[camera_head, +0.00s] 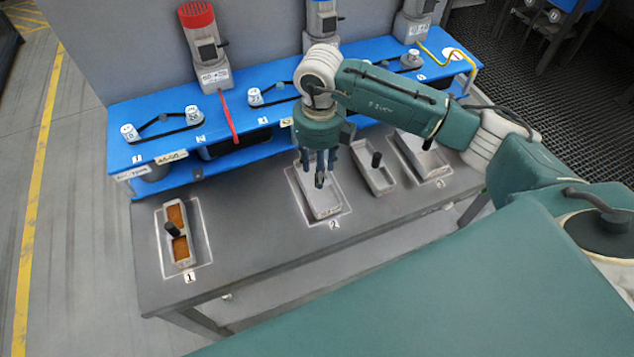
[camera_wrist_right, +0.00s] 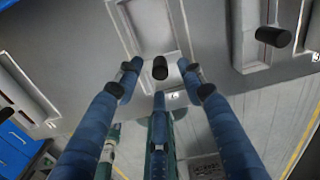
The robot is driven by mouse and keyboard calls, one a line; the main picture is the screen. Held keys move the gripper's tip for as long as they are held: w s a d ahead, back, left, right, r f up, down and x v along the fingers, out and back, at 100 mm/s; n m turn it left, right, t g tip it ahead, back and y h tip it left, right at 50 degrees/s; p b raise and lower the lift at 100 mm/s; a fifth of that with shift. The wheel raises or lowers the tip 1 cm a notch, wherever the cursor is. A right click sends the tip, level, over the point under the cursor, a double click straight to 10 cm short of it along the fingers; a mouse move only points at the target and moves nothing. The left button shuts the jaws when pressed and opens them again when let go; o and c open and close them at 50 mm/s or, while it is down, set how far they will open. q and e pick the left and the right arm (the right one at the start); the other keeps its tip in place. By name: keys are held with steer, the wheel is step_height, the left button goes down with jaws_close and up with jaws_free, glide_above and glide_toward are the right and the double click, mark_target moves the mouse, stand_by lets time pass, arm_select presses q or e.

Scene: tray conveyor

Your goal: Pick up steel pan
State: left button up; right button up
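A grey metal pan (camera_head: 324,205) with a dark upright handle lies in marked spot 2 on the table. It also shows in the wrist view (camera_wrist_right: 152,25), with the black handle knob (camera_wrist_right: 160,68) between my fingers. My right gripper (camera_head: 320,180) points down over this pan. Its three blue fingers (camera_wrist_right: 160,85) are spread around the knob, with visible gaps. Other grey pans with black handles stand to the right: one beside spot 2 (camera_head: 382,180) and one in spot 3 (camera_head: 418,157). The frames do not confirm which is steel. My left gripper is not in view.
A pan (camera_head: 181,255) with orange-brown contents lies in spot 1 at the left. A blue conveyor frame (camera_head: 165,147) with motors and belts runs along the back of the grey table (camera_head: 255,240). The table is clear between spots 1 and 2.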

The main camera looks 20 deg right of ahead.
steer(key=shift+f+p, duration=0.4)
steer(key=shift+f, duration=1.45)
jaws_close()
steer(key=shift+r, duration=0.2)
